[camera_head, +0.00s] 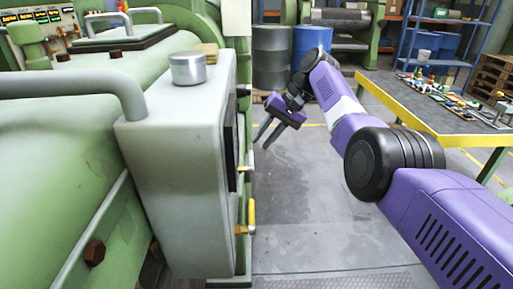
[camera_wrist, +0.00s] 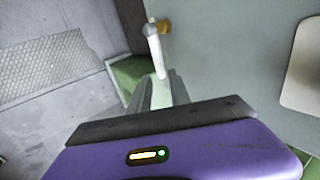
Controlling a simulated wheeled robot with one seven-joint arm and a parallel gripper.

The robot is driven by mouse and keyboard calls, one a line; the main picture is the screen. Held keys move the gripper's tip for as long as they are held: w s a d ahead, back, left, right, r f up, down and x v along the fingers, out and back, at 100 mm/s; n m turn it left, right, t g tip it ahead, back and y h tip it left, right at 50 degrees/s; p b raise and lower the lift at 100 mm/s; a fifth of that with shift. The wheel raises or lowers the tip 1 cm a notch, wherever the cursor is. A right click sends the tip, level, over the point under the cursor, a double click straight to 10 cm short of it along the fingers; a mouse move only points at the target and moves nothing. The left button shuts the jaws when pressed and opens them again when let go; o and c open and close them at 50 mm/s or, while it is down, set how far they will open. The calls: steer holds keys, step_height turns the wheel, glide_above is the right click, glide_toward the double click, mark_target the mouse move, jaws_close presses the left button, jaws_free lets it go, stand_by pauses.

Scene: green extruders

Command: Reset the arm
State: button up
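My gripper (camera_head: 264,143) hangs at the end of my purple arm, just right of the grey control box (camera_head: 180,170) on the green machine. Its two fingers are apart and point down and to the left. In the wrist view my gripper (camera_wrist: 158,82) shows both fingers spread, with nothing held between them. A white lever with a brass base (camera_wrist: 155,45) on a grey panel shows beyond the fingertips. I cannot tell whether the fingers touch it.
Yellow levers (camera_head: 250,215) stick out from the box's right side. A metal cylinder (camera_head: 187,68) stands on top of the box. A yellow-edged table (camera_head: 410,100) with small items is at right. Barrels (camera_head: 271,57) stand behind. The floor between is clear.

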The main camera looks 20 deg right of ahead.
steer(key=shift+v, duration=1.1)
